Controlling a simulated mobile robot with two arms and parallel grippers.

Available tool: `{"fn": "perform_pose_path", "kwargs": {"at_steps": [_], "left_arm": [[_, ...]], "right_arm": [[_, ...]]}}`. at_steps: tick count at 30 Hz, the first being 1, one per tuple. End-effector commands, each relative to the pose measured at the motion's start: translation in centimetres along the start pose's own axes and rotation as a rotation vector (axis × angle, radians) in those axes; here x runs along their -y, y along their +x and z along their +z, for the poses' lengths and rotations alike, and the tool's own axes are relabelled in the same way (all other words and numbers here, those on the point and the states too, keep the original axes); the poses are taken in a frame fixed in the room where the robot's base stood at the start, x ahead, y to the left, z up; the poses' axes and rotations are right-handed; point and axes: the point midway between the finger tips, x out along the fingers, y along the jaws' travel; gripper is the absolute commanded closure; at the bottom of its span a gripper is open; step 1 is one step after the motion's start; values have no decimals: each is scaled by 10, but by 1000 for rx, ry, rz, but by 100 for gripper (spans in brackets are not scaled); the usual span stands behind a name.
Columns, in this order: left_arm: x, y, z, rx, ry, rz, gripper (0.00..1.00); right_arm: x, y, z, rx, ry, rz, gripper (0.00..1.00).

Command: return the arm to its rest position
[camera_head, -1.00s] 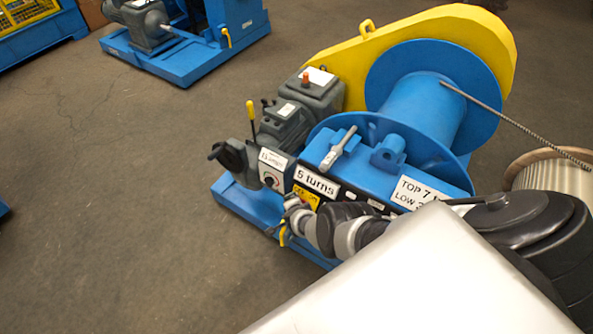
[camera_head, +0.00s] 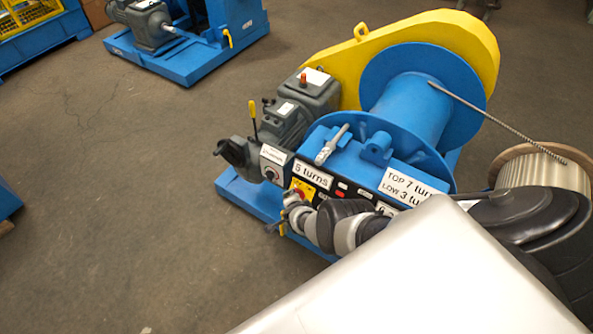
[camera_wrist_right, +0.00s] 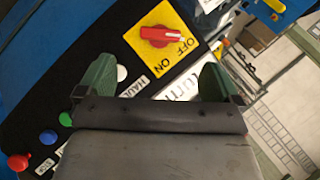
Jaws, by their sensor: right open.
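My right arm (camera_head: 345,225) comes in from the lower right across the front of the blue winch (camera_head: 340,170). Its gripper (camera_wrist_right: 155,75) shows two green fingers spread apart, with nothing between them. Beyond the fingers, in the right wrist view, is a black control panel with a red rotary knob (camera_wrist_right: 160,36) on a yellow OFF/ON plate (camera_wrist_right: 180,15). The fingers appear apart from the knob. In the head view the yellow plate (camera_head: 303,189) shows just above the wrist. My left gripper is not in view.
A cable spool (camera_head: 545,170) stands at the right. Coloured buttons (camera_wrist_right: 48,137) line the panel. The floor (camera_head: 110,200) at left is clear.

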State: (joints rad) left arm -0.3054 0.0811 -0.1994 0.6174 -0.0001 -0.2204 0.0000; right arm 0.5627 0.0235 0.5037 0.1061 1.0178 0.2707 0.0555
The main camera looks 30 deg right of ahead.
Motion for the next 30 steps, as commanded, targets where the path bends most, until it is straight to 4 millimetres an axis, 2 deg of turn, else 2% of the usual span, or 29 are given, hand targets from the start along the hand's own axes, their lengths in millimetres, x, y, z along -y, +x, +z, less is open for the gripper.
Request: {"fn": "perform_pose_path", "kwargs": {"at_steps": [10,11,14,17,22,26,27,30], "left_arm": [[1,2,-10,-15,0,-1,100],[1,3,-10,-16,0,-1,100],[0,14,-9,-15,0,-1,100],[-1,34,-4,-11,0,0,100],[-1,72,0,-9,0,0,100],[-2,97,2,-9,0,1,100],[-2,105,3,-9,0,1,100],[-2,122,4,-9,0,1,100]], "right_arm": [[-2,1,0,0,-4,0,5],[-5,2,0,1,-13,0,5],[-34,10,0,16,-105,1,5],[-92,20,3,58,-305,4,5],[-220,23,18,211,-767,30,5],[-318,8,31,358,-1099,62,5],[-347,2,35,406,-1196,71,5],[-415,-20,43,527,-1415,92,5]]}}
